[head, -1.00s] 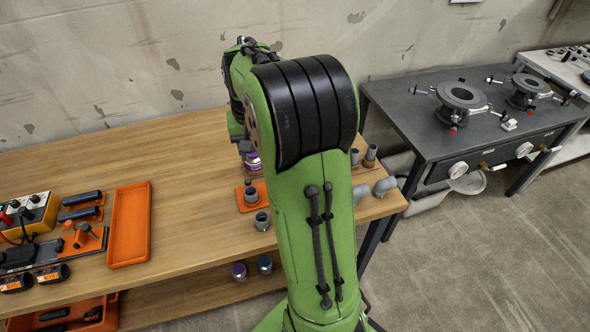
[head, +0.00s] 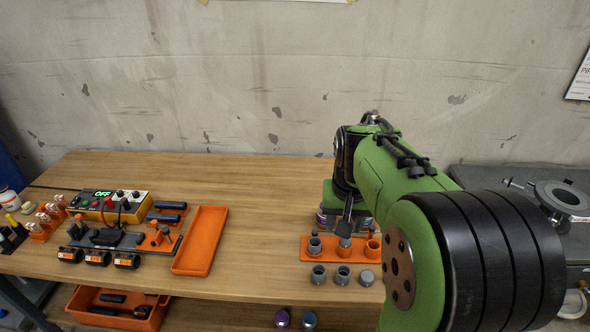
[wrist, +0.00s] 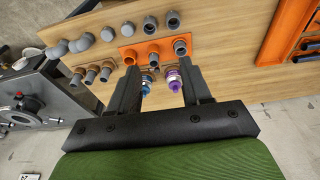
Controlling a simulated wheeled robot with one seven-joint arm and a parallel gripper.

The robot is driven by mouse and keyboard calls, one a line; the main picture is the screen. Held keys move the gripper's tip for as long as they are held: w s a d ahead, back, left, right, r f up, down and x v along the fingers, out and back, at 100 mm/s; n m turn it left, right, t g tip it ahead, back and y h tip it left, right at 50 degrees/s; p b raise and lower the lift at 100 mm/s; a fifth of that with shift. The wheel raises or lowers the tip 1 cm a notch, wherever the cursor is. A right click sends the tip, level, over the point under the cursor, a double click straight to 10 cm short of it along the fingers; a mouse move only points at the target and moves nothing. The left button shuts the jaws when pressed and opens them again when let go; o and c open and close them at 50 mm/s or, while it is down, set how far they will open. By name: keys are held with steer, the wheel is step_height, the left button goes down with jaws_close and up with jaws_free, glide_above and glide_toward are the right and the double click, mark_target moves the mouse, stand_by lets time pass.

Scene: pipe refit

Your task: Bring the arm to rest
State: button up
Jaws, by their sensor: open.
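My gripper (wrist: 158,78) is open, with its two dark fingers apart and nothing between them in the wrist view. In the head view my gripper (head: 345,230) points down over the orange fitting holder (head: 308,257) near the right part of the bench. My green arm comes in from the lower right, bent at a large black-banded joint. The holder also shows in the wrist view (wrist: 140,46), just beyond the fingertips. I cannot tell the exact gap between fingers and holder. Grey fittings (head: 318,275) stand in front of the holder.
The wooden bench (head: 270,200) is clear in its middle. An orange tray (head: 200,240), a yellow power box (head: 108,205) and tools are at the left. A purple can (head: 282,318) is on the shelf below. A dark table with a flange (head: 562,196) stands at the right.

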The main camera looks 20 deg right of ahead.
steer(key=s+a+r+n+t+y, duration=0.1)
steer(key=s+a+n, duration=0.4)
steer(key=s+a, duration=0.8)
steer(key=s+r+t, duration=0.1)
steer(key=s+t, duration=0.1)
steer(key=shift+s+n+t, duration=0.3)
steer(key=shift+s, duration=0.1)
